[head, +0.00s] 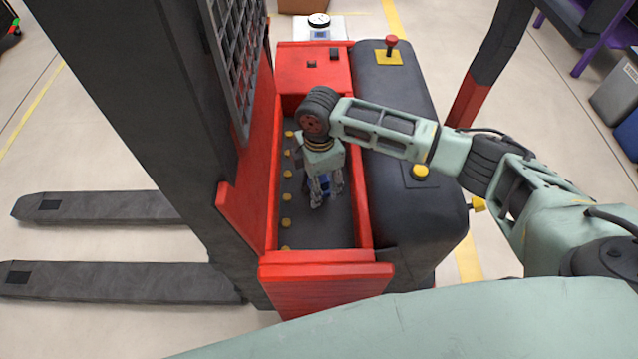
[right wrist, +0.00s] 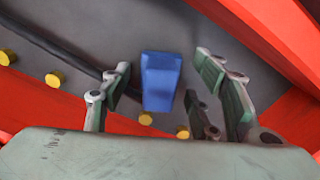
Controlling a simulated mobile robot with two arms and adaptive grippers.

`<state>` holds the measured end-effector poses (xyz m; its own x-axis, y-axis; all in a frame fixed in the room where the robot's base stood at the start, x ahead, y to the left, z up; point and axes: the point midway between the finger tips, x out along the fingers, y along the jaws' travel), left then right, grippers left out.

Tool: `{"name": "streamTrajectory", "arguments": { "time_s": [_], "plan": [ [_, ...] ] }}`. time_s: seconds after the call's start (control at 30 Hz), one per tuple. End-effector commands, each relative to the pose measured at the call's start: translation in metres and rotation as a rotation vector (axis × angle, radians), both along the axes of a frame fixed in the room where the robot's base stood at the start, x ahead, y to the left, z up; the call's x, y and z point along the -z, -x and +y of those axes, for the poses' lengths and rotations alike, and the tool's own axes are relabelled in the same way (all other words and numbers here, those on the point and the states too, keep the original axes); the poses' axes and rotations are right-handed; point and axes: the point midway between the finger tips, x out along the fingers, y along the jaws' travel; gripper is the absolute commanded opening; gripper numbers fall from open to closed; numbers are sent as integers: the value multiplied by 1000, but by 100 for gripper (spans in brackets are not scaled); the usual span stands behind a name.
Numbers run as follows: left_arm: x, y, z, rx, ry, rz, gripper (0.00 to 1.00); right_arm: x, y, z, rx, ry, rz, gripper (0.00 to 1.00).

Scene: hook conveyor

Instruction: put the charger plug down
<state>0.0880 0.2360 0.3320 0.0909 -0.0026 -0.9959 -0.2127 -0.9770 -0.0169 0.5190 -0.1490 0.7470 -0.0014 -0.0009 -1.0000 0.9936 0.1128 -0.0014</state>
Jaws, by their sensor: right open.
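The charger plug is a blue block (right wrist: 160,80) that shows between the spread fingers of my right gripper (right wrist: 167,92) in the right wrist view. The fingers stand apart from it on both sides there. In the head view my right gripper (head: 325,192) reaches down into the red-framed recess of the forklift truck, over its dark floor (head: 318,228). A bit of blue shows between its fingers. I cannot tell whether the plug rests on the floor of the recess. My left gripper is not in view.
Red walls (head: 318,256) close in the recess around my right gripper. Several yellow knobs (head: 286,197) line its left side. The dark mast (head: 150,80) rises on the left, and a black rounded housing (head: 405,130) stands on the right. A dark cable (right wrist: 60,48) crosses the recess floor.

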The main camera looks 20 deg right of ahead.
Motion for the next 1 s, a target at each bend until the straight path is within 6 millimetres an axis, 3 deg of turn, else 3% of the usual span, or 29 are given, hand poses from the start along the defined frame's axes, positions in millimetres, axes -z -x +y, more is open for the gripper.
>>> {"name": "streamTrajectory", "arguments": {
  "time_s": [0.3,0.5,0.7,1.0],
  "plan": [
    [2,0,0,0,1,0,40,-69,-2,0,-1,-3,-5,56],
    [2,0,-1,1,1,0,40,-104,-1,0,1,-1,-4,56],
    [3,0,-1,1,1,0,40,-119,-1,0,0,-1,-1,56],
    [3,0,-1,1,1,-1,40,-120,-1,0,0,-1,-1,56]
  ]
}}
